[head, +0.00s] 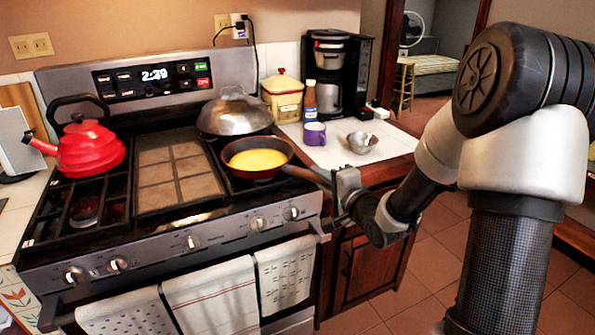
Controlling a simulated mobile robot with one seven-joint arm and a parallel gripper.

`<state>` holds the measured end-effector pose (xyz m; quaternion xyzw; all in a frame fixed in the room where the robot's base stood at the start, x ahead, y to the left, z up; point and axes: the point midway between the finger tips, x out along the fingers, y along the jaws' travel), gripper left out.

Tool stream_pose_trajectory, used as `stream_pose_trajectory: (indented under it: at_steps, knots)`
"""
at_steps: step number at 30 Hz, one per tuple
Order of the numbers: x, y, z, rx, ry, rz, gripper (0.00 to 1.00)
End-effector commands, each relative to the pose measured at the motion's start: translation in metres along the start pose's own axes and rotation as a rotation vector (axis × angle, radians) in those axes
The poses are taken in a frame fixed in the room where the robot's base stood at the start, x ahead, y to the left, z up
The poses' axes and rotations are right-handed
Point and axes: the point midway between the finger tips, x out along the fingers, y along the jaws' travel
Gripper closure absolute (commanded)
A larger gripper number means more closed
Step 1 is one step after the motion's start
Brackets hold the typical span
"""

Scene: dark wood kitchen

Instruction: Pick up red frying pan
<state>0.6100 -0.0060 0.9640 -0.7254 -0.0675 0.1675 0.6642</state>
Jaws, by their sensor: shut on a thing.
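The red frying pan (234,173) is on the right front of the stove, with yellow contents (258,159) inside. Its dark outer wall looks reddish along the lower side. Its handle (303,173) points right, past the stove's edge. My gripper (330,183) is at the handle's end, shut on it. The fingers hide the handle's tip. The pan looks level; I cannot tell whether it touches the grate.
A metal lid (234,112) stands just behind the pan, and a red kettle (87,150) is on the stove's left. On the right counter are a purple mug (315,134), a metal bowl (362,143), a bottle (310,101), a canister (283,99) and a coffee maker (334,72).

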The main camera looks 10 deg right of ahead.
Motion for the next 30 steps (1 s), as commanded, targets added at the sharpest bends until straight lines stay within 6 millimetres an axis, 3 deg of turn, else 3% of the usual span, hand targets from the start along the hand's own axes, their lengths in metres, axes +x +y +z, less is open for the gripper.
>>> stream_pose_trajectory:
  at_steps: [10,30]
  knots:
    - [-0.002,-0.019,-0.002,-0.002,0.001,-0.008,1.00]
    - [-0.012,-0.083,-0.005,-0.003,0.000,-0.007,1.00]
